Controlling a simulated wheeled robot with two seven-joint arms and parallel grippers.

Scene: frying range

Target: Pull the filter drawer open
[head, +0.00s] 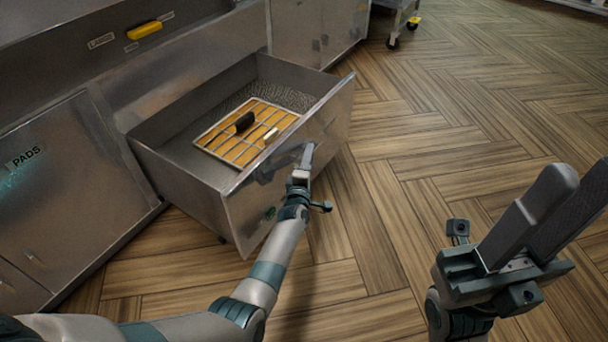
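The filter drawer (190,197) is a deep metal drawer standing well out from the steel cabinet. Inside lies a flat orange filter with a pale grid frame (232,153), with a dark handle-like piece and a small pale piece on it. My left gripper (307,157) is at the outer face of the drawer front, near its upper middle. Its fingers point up along the front; any handle there is hidden, and I cannot tell whether they are closed on it. My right gripper (573,190) is at the lower right, with its fingers apart and empty, over the floor.
A door labelled PADS (50,185) is left of the drawer. A yellow handle (145,30) sits on the panel above, near a LARDS label. A wheeled cart (398,22) stands at the top. The wooden floor (450,110) to the right is clear.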

